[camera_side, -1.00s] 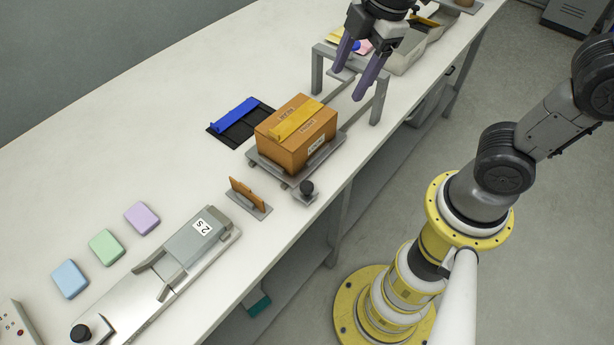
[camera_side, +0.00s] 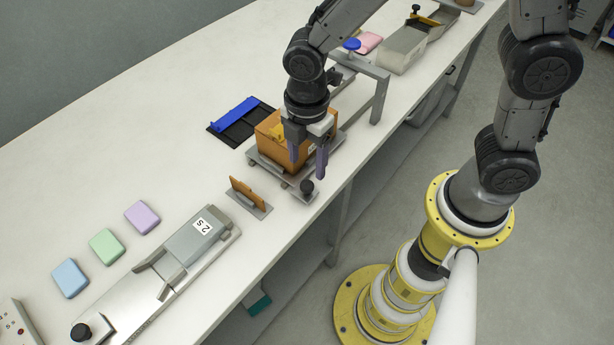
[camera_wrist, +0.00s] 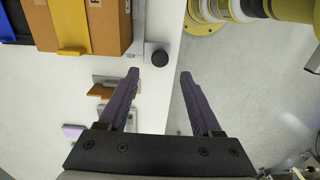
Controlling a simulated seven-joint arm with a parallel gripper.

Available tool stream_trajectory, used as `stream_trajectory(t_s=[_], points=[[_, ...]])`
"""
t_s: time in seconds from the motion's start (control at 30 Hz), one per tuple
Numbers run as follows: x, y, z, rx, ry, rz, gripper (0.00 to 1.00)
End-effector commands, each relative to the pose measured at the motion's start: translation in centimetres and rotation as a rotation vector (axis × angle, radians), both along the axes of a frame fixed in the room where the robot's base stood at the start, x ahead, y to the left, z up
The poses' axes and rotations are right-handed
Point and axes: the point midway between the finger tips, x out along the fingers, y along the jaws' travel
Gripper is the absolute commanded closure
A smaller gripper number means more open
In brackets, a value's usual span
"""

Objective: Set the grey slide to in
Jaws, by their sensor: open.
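A small grey slide plate (camera_side: 298,196) with a round black knob (camera_side: 306,186) sits at the table's front edge, beside the grey carriage under the orange box. In the wrist view the black knob (camera_wrist: 160,58) lies just beyond the fingertips, between their lines. My gripper (camera_side: 308,168) points down with its two purple fingers apart and empty, close by the knob. The wrist view also shows my gripper (camera_wrist: 160,75) open. I cannot tell the exact height gap between fingertips and knob. The arm hides part of the box.
The orange box (camera_side: 268,138) stands close behind my gripper. A small upright orange plate (camera_side: 248,193) on a grey base is to the left. A grey arch (camera_side: 380,95) stands to the right. Open floor lies in front.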

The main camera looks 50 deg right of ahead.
Motion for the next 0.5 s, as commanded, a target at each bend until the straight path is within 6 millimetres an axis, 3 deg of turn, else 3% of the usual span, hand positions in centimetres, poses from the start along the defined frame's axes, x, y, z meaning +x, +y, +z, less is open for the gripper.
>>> stream_trajectory(t_s=[0.2, 0.5], points=[[-0.1, -0.1, -3.9, -0.002, 0.005, -0.001, 0.34], [0.0, 0.0, -6.2, 0.000, 0.000, -0.001, 0.34]])
